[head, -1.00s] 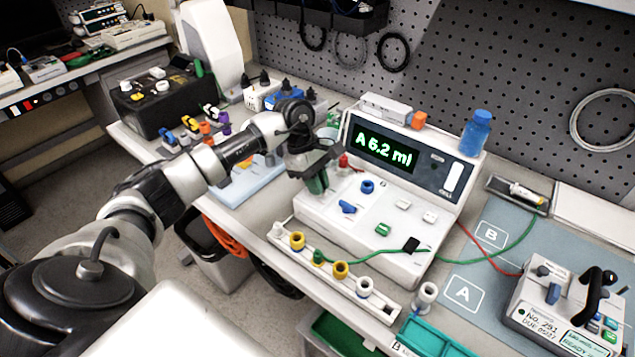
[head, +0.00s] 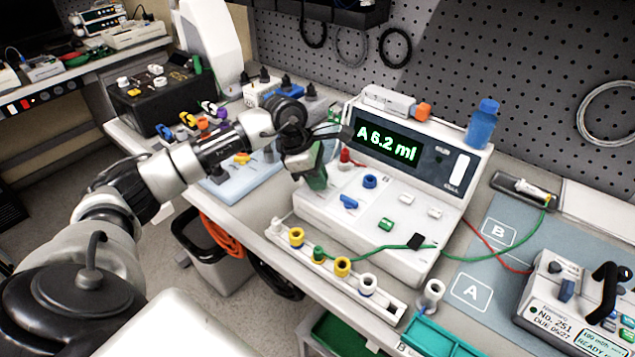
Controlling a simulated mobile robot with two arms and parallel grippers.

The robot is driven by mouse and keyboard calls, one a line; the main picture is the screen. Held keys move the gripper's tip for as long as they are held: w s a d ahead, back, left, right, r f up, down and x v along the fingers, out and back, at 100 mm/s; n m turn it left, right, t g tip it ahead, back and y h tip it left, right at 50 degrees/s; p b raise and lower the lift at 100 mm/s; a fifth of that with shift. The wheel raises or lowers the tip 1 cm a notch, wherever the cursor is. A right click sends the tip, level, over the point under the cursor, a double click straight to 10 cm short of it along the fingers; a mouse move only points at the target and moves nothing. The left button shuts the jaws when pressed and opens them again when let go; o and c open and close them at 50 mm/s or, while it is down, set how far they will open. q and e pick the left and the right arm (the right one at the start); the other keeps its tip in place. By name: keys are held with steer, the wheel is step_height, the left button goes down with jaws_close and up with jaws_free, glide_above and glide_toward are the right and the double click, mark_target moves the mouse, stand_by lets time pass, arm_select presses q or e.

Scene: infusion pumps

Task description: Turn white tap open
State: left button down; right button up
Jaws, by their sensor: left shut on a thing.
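My left gripper (head: 312,172) is over the back left of the white pump console (head: 320,217). It is shut on a dark green piece (head: 317,179), mostly hidden by the fingers. Small white pieces (head: 407,198) (head: 434,212) sit on the right of the console's sloping top; I cannot tell which is the white tap or how it is turned. A blue tap (head: 348,201), a green tap (head: 385,225) and a blue round port (head: 369,181) are there too. The display (head: 386,145) reads "A 6.2 ml". My right gripper is not in view.
A white rail (head: 325,270) with yellow, green and white ports runs along the console's front. A green tube (head: 510,256) and a red tube (head: 490,255) cross to the right. A blue bottle (head: 481,128) stands on the console.

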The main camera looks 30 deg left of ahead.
arm_select(q)
steer(key=shift+s+d+f+n+t+y+b, duration=0.1)
steer(key=shift+n+t+y+b, duration=0.25)
steer(key=shift+n, duration=0.6)
steer(key=shift+d+f+n+t+y+b, duration=0.15)
steer(key=shift+n+b, duration=0.3)
steer(key=shift+n, duration=0.5)
steer(key=shift+a, duration=0.15)
steer(key=c, duration=1.2)
jaws_free()
steer(key=shift+r, duration=0.1)
steer(key=b+v, duration=0.1)
steer(key=v, duration=0.9)
steer(key=shift+s+r, duration=0.1)
steer(key=shift+r, duration=0.25)
steer(key=shift+f, duration=0.1)
